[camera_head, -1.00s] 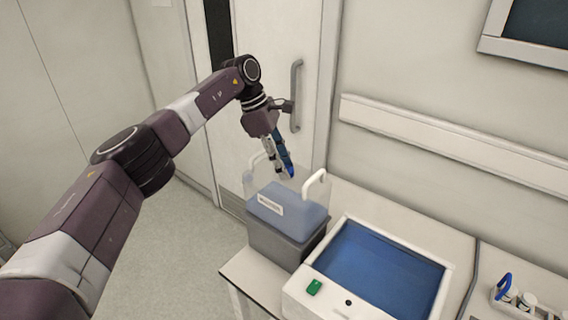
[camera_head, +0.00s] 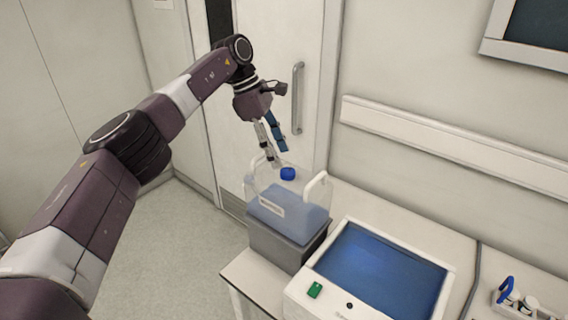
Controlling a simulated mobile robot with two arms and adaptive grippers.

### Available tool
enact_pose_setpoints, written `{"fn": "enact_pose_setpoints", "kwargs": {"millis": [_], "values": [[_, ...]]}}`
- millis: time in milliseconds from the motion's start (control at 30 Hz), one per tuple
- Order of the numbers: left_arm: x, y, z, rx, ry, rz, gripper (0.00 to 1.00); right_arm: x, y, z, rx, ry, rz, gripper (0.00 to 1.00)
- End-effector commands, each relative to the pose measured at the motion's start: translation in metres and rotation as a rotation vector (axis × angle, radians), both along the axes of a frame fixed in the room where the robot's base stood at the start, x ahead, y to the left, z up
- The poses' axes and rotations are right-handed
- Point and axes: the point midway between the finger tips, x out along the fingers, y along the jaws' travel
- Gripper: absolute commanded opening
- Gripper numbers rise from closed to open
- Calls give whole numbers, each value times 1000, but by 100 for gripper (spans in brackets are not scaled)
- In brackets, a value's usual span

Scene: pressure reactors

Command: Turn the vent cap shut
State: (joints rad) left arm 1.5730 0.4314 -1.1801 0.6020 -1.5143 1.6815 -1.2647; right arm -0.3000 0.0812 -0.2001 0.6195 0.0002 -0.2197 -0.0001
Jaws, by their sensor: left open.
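The vent cap (camera_head: 288,173) is a small blue cap on top of a clear carboy (camera_head: 290,213) with white handles and bluish liquid inside. The carboy stands on a grey box at the back left of the bench. My left gripper (camera_head: 277,157) is open and empty, with its fingertips just above and a little left of the cap. It appears apart from the cap, which shows clear of the fingers. Whether the cap is fully turned cannot be told. My right gripper is not in view.
A white device with a blue top (camera_head: 378,272) and a green switch (camera_head: 315,290) stands right of the carboy. A rack with small bottles (camera_head: 517,300) is at the far right. A door with a grey handle (camera_head: 298,98) is behind the gripper.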

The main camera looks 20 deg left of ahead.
Motion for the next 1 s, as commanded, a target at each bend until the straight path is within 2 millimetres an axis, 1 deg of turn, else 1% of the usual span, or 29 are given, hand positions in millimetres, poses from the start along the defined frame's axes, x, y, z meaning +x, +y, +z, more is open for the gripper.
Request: {"fn": "enact_pose_setpoints", "kwargs": {"millis": [33,200,400,567,1000], "values": [[1,4,13,0,-4,3,47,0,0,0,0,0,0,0],[-1,18,44,-1,-2,3,47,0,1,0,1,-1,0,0],[-2,25,61,0,-2,1,47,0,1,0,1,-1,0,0],[-3,26,64,0,0,0,47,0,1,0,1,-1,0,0],[-3,26,64,0,0,0,47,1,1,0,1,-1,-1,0]]}}
